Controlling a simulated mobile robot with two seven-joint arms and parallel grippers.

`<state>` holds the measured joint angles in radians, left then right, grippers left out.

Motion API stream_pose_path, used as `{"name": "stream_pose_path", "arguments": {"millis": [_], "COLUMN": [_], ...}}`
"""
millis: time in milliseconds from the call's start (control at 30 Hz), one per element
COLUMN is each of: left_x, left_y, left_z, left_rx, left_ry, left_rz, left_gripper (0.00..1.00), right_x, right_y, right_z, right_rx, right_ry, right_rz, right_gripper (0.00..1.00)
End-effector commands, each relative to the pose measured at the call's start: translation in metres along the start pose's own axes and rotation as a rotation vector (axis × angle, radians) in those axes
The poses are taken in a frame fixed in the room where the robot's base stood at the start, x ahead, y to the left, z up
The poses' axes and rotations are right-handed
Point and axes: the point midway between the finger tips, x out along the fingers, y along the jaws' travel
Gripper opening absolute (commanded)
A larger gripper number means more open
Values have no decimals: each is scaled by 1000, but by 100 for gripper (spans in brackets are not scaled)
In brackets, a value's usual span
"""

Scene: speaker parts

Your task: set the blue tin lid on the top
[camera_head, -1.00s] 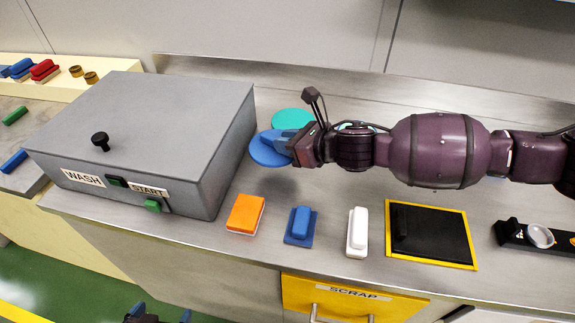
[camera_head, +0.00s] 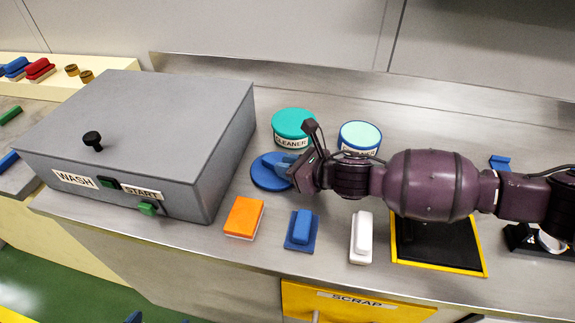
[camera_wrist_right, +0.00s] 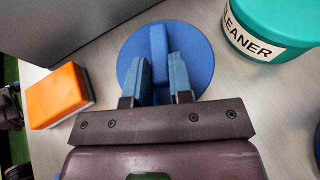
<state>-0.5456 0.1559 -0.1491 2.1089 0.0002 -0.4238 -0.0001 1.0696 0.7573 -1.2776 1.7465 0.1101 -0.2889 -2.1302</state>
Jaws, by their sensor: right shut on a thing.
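The blue lid (camera_head: 268,173), a flat disc with a raised bar handle, is low over the counter, right of the grey wash box. My right gripper (camera_head: 287,168) is shut on its bar; in the right wrist view the bar of the lid (camera_wrist_right: 158,50) stands between the fingers (camera_wrist_right: 161,80). I cannot tell whether the lid touches the counter. A blue-rimmed tin (camera_head: 360,137) with a pale top stands behind my right arm, its label partly hidden. Two blue fingertips of my left gripper (camera_head: 158,319) show apart at the bottom edge.
A teal-topped cleaner tin (camera_head: 293,124) stands behind the lid. The grey wash box (camera_head: 150,120) blocks the left. An orange sponge (camera_head: 244,216), a blue block (camera_head: 301,230) and a white block (camera_head: 361,237) line the front. A yellow-edged black mat (camera_head: 440,245) lies right.

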Motion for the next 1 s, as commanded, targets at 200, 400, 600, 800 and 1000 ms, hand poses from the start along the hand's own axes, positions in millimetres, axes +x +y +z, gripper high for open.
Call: {"name": "stream_pose_path", "arguments": {"millis": [200, 400, 600, 800, 1000], "left_x": [1, 1, 1, -2, -7], "left_y": [2, 3, 2, -1, -3], "left_z": [-1, -2, -3, -13, -20], "left_rx": [-9, -13, -11, -4, 1], "left_ry": [3, 4, 6, 22, 33], "left_rz": [-1, -2, -1, -3, -5], "left_gripper": [100, 100, 100, 100, 100], "right_x": [1, 1, -1, -29, -69], "right_y": [0, 0, 0, -1, -1], "right_z": [-2, -2, 1, 4, 4], "right_rx": [0, 0, 0, -4, -5], "right_ry": [1, 0, 0, -1, -1], "right_rz": [0, 0, 0, -3, -3], "right_gripper": [39, 46, 46, 46, 46]}}
